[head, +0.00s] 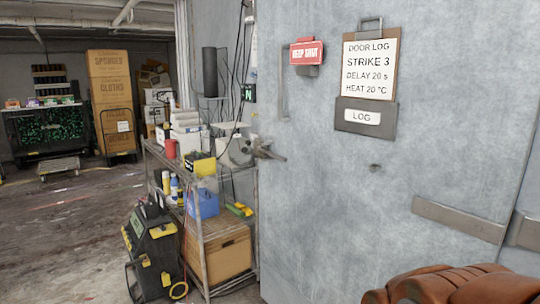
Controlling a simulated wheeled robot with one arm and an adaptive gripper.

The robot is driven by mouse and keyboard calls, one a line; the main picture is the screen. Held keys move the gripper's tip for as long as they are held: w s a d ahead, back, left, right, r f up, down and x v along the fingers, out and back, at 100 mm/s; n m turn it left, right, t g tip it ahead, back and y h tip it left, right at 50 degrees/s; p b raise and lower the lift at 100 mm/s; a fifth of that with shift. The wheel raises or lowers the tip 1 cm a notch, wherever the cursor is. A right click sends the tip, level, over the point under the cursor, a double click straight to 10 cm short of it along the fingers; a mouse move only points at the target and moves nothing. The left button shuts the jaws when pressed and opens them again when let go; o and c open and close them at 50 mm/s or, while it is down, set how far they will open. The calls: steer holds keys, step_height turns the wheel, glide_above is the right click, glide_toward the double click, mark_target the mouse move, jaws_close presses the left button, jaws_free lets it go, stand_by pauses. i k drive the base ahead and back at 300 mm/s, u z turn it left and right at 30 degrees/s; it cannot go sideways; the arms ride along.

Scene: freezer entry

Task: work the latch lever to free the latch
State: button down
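The large pale grey freezer door (330,200) fills the right half of the head view and looks shut. A dark metal lever-like part (266,151), which looks like the latch lever, sticks out at the door's left edge, its end pointing right and slightly down. Its fine shape is too small to tell, and I cannot tell whether the latch is free. My gripper is not in view, and nothing is seen touching the lever.
A metal shelf rack (205,235) with boxes and bottles stands left of the door. A black-and-yellow machine (152,250) stands before it. A red "KEEP SHUT" sign (307,53) and a door log (369,70) hang on the door. A brown leathery thing (455,287) covers the bottom right.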

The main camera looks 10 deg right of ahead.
mark_target(259, 150)
steer(key=u, duration=0.45)
steer(key=k, duration=0.55)
steer(key=u, duration=0.05)
steer(key=i, duration=0.35)
steer(key=z, duration=0.65)
steer(key=i, duration=1.5)
steer(key=u, duration=1.2)
steer(key=i, duration=0.45)
steer(key=u, duration=0.45)
